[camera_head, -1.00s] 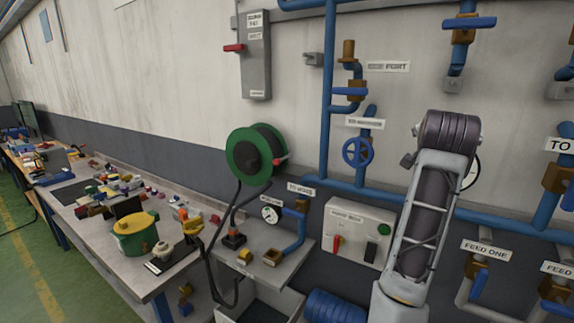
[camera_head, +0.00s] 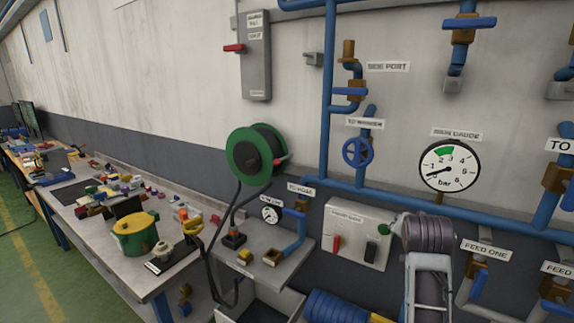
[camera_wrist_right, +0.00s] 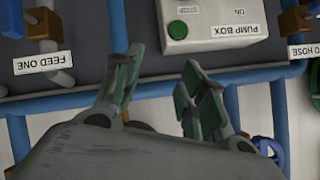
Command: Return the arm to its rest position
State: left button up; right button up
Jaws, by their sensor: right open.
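My right arm (camera_head: 430,260) stands at the lower right in the head view, in front of the pipe wall and beside the pump box (camera_head: 352,235). Its gripper is mostly hidden by the arm in that view. In the right wrist view my right gripper (camera_wrist_right: 160,85) is open, with two green-padded fingers spread apart and nothing between them. The pump box also shows there upside down, beyond the fingertips, with its green button (camera_wrist_right: 178,29). My left gripper is not in view.
A bar gauge (camera_head: 449,167) and blue pipes are on the wall around the arm. A green hose reel (camera_head: 244,157) hangs further left. The grey bench (camera_head: 110,245) holds a green pot with a yellow lid and several small parts. A blue coil lies below the pump box.

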jog(key=s+a+f+n+g+y, duration=0.2)
jog(key=s+a+f+n, duration=0.15)
jog(key=s+f, duration=0.65)
jog(key=s+a+f+n+g+y, duration=0.1)
jog(key=s+a+f+n+g, duration=0.25)
jog(key=s+f, duration=0.6)
jog(key=s+a+f+n+g+y, duration=0.25)
jog(key=s+f+n, duration=0.25)
jog(key=s+f, duration=0.5)
notch_tip(320, 180, down, 35)
jog(key=s+b, duration=0.1)
jog(key=b, duration=0.1)
jog(key=s+d+f+g+b, duration=0.1)
jog(key=s+d+f, duration=0.1)
jog(key=s+f, duration=0.9)
jog(key=s+d+f+h, duration=0.1)
jog(key=s+f, duration=1)
jog(key=s, duration=0.1)
jog(key=shift+d+g+b, duration=0.35)
jog(key=shift+g, duration=0.05)
jog(key=shift+f, duration=0.1)
jog(key=shift+c, duration=0.3)
